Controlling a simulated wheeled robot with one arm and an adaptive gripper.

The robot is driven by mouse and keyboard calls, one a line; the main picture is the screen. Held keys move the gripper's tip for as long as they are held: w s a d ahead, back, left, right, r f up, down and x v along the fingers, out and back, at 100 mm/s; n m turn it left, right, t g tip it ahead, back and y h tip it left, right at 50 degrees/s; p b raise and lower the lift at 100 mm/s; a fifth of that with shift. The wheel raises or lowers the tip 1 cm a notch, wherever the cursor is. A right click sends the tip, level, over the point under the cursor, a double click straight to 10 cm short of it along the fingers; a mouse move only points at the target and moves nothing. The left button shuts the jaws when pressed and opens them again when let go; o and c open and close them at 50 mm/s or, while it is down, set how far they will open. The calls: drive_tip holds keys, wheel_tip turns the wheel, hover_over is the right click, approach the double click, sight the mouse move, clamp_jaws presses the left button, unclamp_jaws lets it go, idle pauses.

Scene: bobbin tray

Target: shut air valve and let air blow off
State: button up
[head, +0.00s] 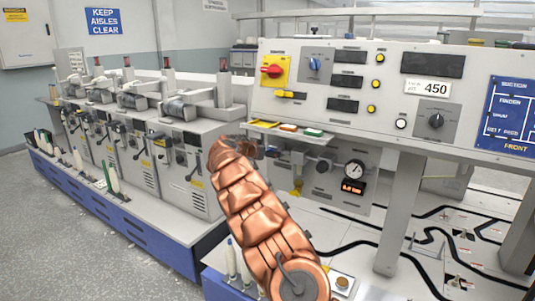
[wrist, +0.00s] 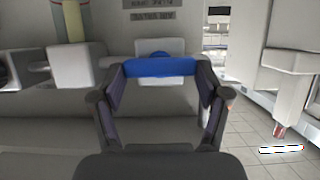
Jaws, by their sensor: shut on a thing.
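My gripper (wrist: 160,72) shows in the wrist view with its two dark fingers on either end of a blue handle (wrist: 160,67), shut on it. A white block (wrist: 160,46) with a rounded blue part stands behind the handle. In the head view my copper-coloured arm reaches up to the underside of the control panel, and my gripper (head: 262,150) is small and dark there, partly hidden by the arm. The blue handle cannot be made out in that view. A round pressure gauge (head: 355,169) sits to the right, above a small lit orange display (head: 352,187) whose digits are too small to read surely.
The control panel (head: 375,95) overhangs the gripper, with a red rotary switch (head: 273,71) on yellow and a blue knob (head: 314,65). A row of grey machine units (head: 150,150) stands left. Grey floor (head: 60,230) is clear at far left.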

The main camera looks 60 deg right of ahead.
drive_tip(key=shift+c, duration=1.3)
drive_tip(key=shift+f+b, duration=0.1)
drive_tip(key=shift+b, duration=0.3)
drive_tip(key=shift+w+f+n+g+h+p, duration=0.2)
drive_tip(key=shift+n+g+h, duration=0.65)
drive_tip(key=shift+n, duration=1.4)
drive_tip(key=shift+w+f+n+g+h+p, duration=0.1)
drive_tip(key=shift+w+n+g+h, duration=0.2)
drive_tip(key=shift+n+g, duration=1.55)
drive_tip(key=shift+w+f+n+g+h+p, duration=0.15)
drive_tip(key=shift+n+g+h, duration=0.5)
drive_tip(key=shift+n, duration=2.05)
